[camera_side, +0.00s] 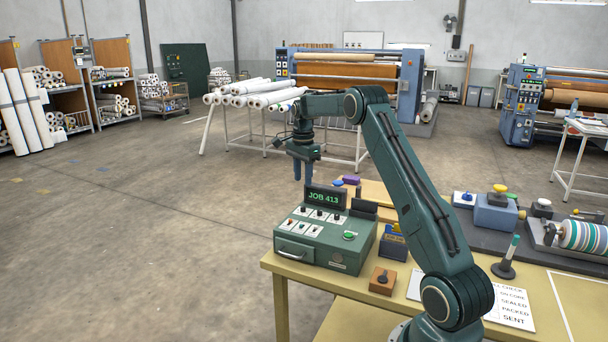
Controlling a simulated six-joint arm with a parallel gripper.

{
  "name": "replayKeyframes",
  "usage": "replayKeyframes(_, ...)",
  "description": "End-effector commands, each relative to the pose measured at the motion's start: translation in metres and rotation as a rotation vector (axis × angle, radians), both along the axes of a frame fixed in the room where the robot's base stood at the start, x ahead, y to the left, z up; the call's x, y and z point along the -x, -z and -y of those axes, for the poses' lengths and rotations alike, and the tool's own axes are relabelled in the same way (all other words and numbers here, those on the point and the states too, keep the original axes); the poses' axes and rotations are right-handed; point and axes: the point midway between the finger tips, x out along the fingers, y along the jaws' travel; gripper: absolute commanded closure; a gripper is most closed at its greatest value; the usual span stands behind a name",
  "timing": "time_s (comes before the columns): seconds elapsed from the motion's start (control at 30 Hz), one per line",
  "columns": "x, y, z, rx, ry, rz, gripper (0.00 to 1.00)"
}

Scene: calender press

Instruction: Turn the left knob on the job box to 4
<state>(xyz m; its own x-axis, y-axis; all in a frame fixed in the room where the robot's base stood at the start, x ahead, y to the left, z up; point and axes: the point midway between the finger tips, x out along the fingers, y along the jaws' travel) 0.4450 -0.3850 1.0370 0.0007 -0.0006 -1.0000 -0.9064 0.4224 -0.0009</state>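The job box (322,258) is a green case at the near left corner of the yellow table. Its raised display (325,198) reads JOB 413 in green. Its sloped top has white plates with small dark knobs in two rows; the leftmost front one (287,225) is at the left edge. Pointer positions and numbers are too small to read. A green button (349,236) sits to the right of the knobs.
A pen stand (505,268) and a printed checklist (509,306) lie farther right. Purple and blue items (351,180) lie behind.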

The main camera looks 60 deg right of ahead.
Motion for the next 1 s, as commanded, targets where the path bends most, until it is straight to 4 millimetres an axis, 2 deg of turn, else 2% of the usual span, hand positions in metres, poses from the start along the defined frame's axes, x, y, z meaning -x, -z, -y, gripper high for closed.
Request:
replayKeyframes(0.1, 0.0, -0.019, 0.0, 0.003, 0.0, 0.003, 0.63)
replayKeyframes(0.3, 0.0, -0.037, 0.0, 0.002, 0.0, 0.001, 0.63)
replayKeyframes(0.8, 0.0, -0.042, -0.001, 0.0, -0.002, 0.001, 0.63)
replayKeyframes(1.0, -0.002, -0.054, -0.014, 0.01, -0.052, 0.012, 0.63)
